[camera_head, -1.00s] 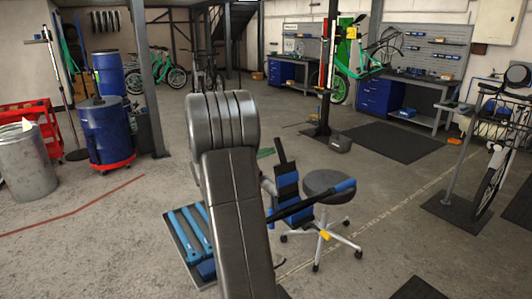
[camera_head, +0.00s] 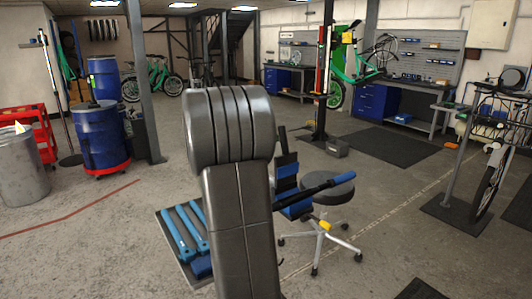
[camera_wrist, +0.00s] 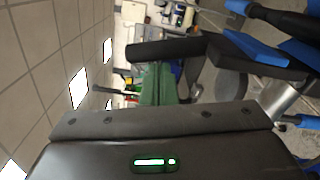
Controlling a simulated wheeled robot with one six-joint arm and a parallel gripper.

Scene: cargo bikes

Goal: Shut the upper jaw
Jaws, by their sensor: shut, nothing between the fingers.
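In the head view, a black and blue piece that looks like the upper jaw (camera_head: 286,172) stands nearly upright, swung open. A black bar with a blue end (camera_head: 325,191) slants from its foot up to the right. In the wrist view, which lies on its side, the jaw (camera_wrist: 165,49) runs across the upper middle, with its black tip to the left and its blue part to the right. My gripper (camera_wrist: 160,122) fills the bottom of the wrist view, shut and empty, apart from the jaw. In the head view my own arm hides the gripper and the clamp's left side.
A round grey stool (camera_head: 328,189) on castors stands close behind the clamp. Blue tubes (camera_head: 183,231) lie on a mat at the left. A blue drum (camera_head: 100,138) stands further left. A green bike (camera_head: 366,62) hangs at the back. Open floor lies to the front right.

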